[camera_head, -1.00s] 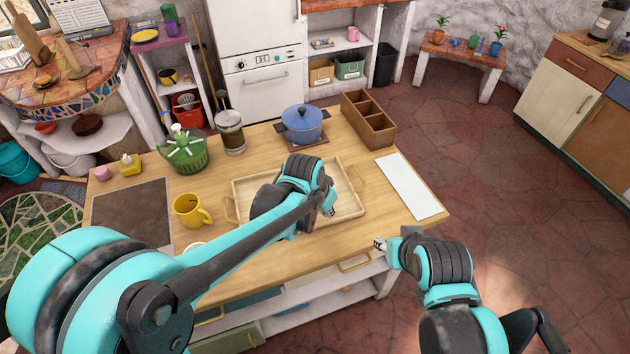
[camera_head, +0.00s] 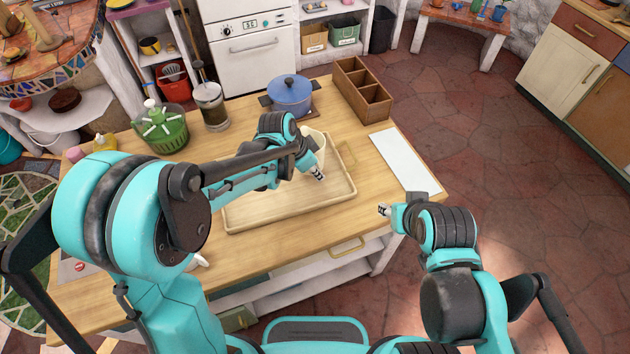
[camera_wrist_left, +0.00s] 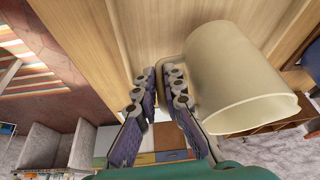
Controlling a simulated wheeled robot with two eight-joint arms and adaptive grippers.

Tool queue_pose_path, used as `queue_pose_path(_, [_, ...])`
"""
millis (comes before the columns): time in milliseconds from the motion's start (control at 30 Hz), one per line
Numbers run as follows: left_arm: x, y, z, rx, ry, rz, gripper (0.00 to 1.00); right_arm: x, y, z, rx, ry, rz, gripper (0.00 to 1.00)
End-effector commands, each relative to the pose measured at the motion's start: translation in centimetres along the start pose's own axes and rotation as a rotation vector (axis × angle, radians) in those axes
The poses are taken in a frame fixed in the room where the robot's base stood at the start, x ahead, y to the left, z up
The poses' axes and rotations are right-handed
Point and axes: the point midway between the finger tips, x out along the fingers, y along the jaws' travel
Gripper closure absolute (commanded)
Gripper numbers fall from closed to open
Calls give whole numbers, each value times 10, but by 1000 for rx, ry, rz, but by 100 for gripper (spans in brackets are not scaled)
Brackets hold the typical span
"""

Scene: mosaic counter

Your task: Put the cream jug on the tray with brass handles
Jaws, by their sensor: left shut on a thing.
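The cream jug (camera_head: 319,141) shows partly behind my left gripper (camera_head: 318,172), over the right part of the wooden tray (camera_head: 255,221). In the left wrist view, the jug (camera_wrist_left: 240,75) lies sideways across the picture, beside the fingers of the left gripper (camera_wrist_left: 163,80), which are shut on its handle. I cannot tell whether the jug touches the tray.
A blue pot (camera_head: 290,95) stands behind the tray, with a brown divided box (camera_head: 362,90) to its right. A white board (camera_head: 404,160) lies at the counter's right. A green basket (camera_head: 162,130) and a glass press (camera_head: 212,105) stand at the back left.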

Motion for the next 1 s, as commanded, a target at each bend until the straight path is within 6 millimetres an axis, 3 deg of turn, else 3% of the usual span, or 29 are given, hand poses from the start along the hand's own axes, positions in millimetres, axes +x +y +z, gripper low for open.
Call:
queue_pose_path(167, [10,-4,6,1,0,0,100,3,0,2,0,0,0,60])
queue_pose_path(367, [37,-3,17,1,0,-1,100,10,0,8,0,0,0,60])
queue_pose_path(767, [43,-3,19,0,0,-1,100,14,0,10,0,0,0,60])
queue_pose_path(800, [41,-3,19,0,0,0,81,12,0,9,0,0,0,60])
queue_pose_path(833, [41,-3,19,0,0,-1,73,12,0,9,0,0,0,60])
queue_pose_path(1000, [41,-3,18,0,0,-1,70,12,0,9,0,0,0,60])
